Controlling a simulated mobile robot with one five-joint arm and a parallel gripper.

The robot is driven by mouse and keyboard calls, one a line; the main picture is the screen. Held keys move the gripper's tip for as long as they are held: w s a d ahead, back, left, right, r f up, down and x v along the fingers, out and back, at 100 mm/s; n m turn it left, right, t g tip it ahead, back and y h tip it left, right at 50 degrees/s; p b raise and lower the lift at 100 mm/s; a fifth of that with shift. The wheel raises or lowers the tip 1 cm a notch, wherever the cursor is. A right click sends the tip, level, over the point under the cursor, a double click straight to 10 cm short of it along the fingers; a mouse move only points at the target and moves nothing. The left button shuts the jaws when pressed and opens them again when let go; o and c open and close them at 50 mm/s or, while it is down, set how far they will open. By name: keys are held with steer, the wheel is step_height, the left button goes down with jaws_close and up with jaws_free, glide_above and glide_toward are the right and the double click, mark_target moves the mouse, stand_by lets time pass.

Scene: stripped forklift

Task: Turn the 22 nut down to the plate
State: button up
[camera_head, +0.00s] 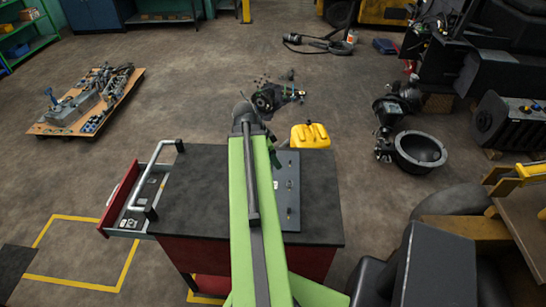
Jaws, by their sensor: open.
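A dark grey plate (291,228) lies on the black top of a red workbench cart. Several small metal studs or nuts (289,185) stand in a row along it. They are too small to tell which is the 22 nut or how far down it sits. My green arm reaches over the cart and covers the plate's left edge. My gripper (275,154) is near the plate's far left corner, mostly hidden by the arm; it is open. Whether it touches anything there is not visible.
The cart top (190,195) is clear left of my arm. Its red drawer (125,200) is pulled out to the left. A yellow canister (310,136) is beyond the plate. Loose parts (275,97) lie on the floor behind; dark machinery (420,150) stands at right.

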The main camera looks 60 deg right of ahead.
mark_target(289, 182)
steer(key=b+x, duration=1.4)
steer(key=x, duration=0.2)
steer(key=shift+f, duration=0.15)
steer(key=shift+c, duration=0.2)
jaws_close()
